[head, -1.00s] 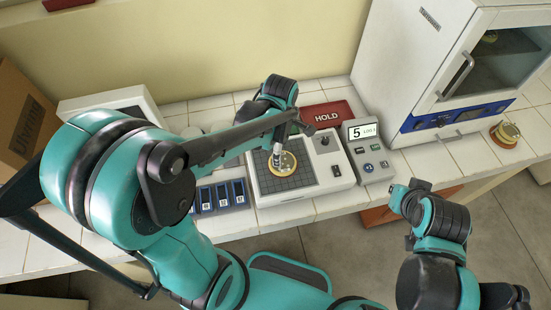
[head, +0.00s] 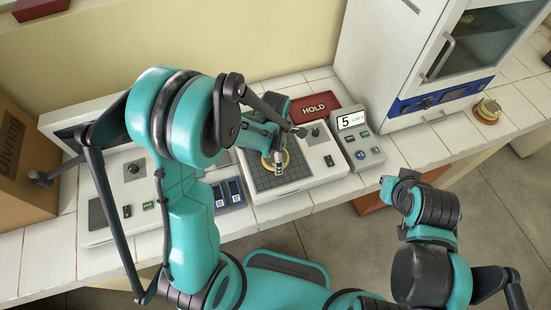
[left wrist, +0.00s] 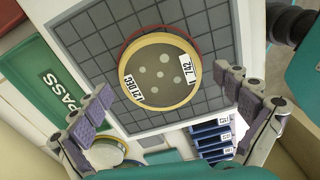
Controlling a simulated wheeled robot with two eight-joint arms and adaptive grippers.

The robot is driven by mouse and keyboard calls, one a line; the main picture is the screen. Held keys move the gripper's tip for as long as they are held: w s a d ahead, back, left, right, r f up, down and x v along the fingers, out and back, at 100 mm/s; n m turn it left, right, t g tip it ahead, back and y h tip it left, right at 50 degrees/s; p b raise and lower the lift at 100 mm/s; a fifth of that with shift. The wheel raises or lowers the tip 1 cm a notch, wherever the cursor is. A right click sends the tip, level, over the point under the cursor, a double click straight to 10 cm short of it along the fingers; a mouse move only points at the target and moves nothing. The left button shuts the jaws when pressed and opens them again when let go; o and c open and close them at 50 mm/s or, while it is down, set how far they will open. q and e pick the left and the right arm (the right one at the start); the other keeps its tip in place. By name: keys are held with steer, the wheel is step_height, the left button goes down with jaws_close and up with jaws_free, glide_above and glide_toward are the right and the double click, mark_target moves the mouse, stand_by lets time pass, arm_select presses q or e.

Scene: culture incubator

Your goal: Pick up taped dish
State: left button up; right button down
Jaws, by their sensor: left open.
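The dish (left wrist: 163,70) has a yellow rim, a grey face with several pale spots, and white labels reading "21 DEC" and "742". A reddish edge shows behind its rim. It lies on the dark grid plate (left wrist: 92,62). In the head view the dish (head: 267,166) is partly hidden by my left gripper (head: 275,150), which points down over it. In the left wrist view my left gripper (left wrist: 170,88) is open, its purple-padded fingers apart on either side of the dish and not touching it. My right arm is at the right, its jaws not discernible.
A device with a "5" display (head: 355,125) stands right of the grid plate, and a red HOLD mat (head: 315,108) behind it. The white incubator (head: 395,60) is at the right, with stacked dishes (head: 487,110) beside it. A green PASS mat (left wrist: 50,92) and blue slots (left wrist: 212,135) show nearby.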

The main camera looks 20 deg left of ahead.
arm_select(q)
steer(key=shift+r, duration=0.1)
steer(key=c, duration=1.4)
